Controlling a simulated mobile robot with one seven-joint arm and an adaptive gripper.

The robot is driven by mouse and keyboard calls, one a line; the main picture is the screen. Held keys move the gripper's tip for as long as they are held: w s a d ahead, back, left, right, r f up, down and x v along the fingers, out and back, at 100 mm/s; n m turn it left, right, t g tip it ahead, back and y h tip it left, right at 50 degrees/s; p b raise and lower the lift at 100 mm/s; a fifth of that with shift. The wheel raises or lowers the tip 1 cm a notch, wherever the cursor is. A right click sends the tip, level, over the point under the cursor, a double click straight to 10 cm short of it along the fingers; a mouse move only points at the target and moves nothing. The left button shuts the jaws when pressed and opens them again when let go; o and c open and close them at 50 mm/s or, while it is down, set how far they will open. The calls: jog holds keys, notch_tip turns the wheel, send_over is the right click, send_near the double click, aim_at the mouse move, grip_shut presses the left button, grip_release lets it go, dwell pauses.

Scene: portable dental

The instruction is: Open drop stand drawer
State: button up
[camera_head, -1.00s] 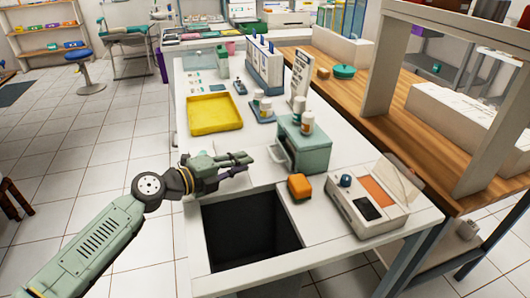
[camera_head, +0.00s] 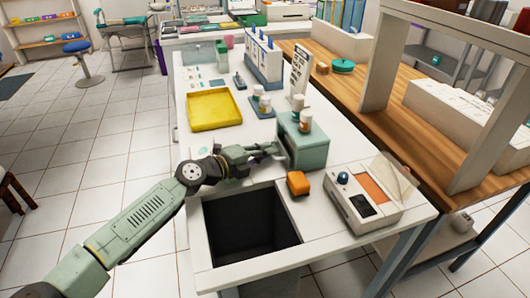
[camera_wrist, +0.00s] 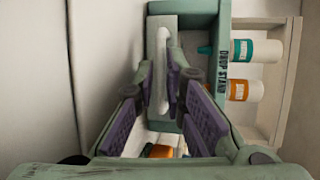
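The drop stand (camera_head: 309,151) is a green box with a pale drawer front and a bar handle on its left side. In the wrist view the drop stand (camera_wrist: 222,38) carries its name on its edge, and the drawer handle (camera_wrist: 163,88) is a pale upright bar. The drawer looks shut. My gripper (camera_head: 276,149) is at the handle side of the drop stand. In the wrist view its purple-padded fingers (camera_wrist: 160,72) are apart, one on each side of the handle. I cannot tell whether the pads touch it.
Two white bottles (camera_head: 305,123) stand on the drop stand. An orange block (camera_head: 298,183) and a device with a clear lid (camera_head: 361,205) are in front. A square opening (camera_head: 249,228) lies below my arm. A yellow tray (camera_head: 214,110) sits farther back.

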grip_shut()
dwell(0.3)
jog(key=s+a+b, duration=0.1)
jog(key=a, duration=0.2)
jog(key=s+a+b, duration=0.1)
jog(key=a+b, duration=0.1)
jog(key=a, duration=0.1)
jog(key=s+a+b, duration=0.1)
jog(key=a+b, duration=0.1)
jog(key=a, duration=0.1)
jog(key=shift+s+a+f, duration=0.1)
jog(key=shift+a+f, duration=0.05)
jog(key=shift+a, duration=0.25)
jog(key=shift+s+a, duration=0.1)
jog(key=shift+a, duration=0.25)
jog(key=shift+o, duration=1)
grip_release()
